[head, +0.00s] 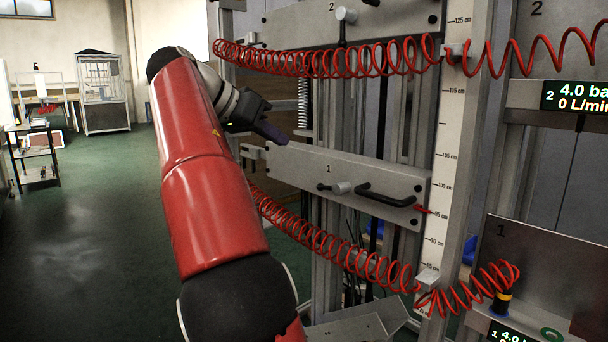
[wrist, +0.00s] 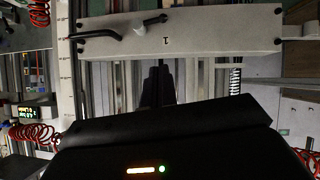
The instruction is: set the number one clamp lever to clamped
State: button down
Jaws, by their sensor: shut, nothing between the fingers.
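The number one plate (head: 300,165) is a pale panel marked 1 on the upright frame. Its clamp lever (head: 341,188) has a pale round hub and a short dark arm lying about level, pointing left in the head view. A black bar handle (head: 385,196) is fixed to its right. In the wrist view the plate appears upside down, with the lever (wrist: 142,26) and handle (wrist: 98,29) near its left part. My gripper (head: 276,136) is shut and empty, in front of the plate's upper left corner and apart from the lever. Its dark fingers (wrist: 158,88) show in the wrist view.
A number two plate (head: 390,22) sits above. Red coiled hoses (head: 330,62) cross above and below the number one plate. A centimetre scale (head: 452,150) and a pressure display (head: 574,96) stand at right. Open green floor (head: 90,220) lies left.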

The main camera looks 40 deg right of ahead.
jog(key=b, duration=0.2)
send_over(333, 187)
jog(key=w+a, duration=0.3)
jog(key=w, duration=0.1)
notch_tip(333, 187, down, 6)
jog(key=r, duration=0.1)
jog(key=shift+s+d+f+b, duration=0.15)
jog(key=shift+f+b, duration=0.1)
jog(key=shift+f, duration=0.5)
jog(key=shift+s+d+f+b, duration=0.15)
jog(key=shift+f+b, duration=0.1)
jog(key=shift+f, duration=0.45)
jog(key=shift+s+d+f+b, duration=0.15)
jog(key=shift+f+b, duration=0.1)
jog(key=shift+f, duration=0.5)
